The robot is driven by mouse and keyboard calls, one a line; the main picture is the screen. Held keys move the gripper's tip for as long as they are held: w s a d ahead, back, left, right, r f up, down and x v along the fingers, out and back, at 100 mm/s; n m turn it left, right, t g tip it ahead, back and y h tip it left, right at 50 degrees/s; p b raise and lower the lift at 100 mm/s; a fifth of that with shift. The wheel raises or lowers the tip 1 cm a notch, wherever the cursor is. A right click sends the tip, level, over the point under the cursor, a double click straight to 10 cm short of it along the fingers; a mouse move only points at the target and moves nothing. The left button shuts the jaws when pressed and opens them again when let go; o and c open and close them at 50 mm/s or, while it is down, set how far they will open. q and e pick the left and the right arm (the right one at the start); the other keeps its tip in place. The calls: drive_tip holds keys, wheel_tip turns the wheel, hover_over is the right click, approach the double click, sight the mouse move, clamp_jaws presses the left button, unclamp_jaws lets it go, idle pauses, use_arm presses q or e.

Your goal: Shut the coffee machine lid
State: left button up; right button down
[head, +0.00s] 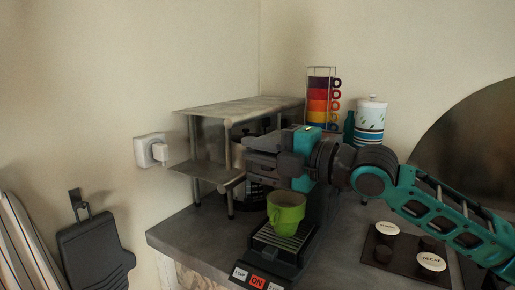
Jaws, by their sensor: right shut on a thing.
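The coffee machine (318,212) stands on the counter, dark, with a drip tray in front. A green mug (286,212) sits on that tray below the machine's head. My right gripper (264,150) reaches in from the right at the top of the machine. It is shut on what seems to be the machine's lid, at the height of the machine's top. The gripper and wrist hide most of the lid, so its angle cannot be made out. My left gripper is out of view.
A metal shelf rack (240,108) stands close behind and left of the machine. A stack of coloured cups (318,100) and a patterned canister (370,120) stand at the back. A dark panel with round labelled discs (404,254) lies at the right. The front-left counter is clear.

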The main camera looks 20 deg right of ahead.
drive_tip(key=shift+f, duration=0.15)
drive_tip(key=c, duration=1.3)
unclamp_jaws()
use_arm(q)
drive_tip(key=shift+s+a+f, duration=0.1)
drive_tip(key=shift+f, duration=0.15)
use_arm(e)
drive_tip(key=shift+o, duration=0.4)
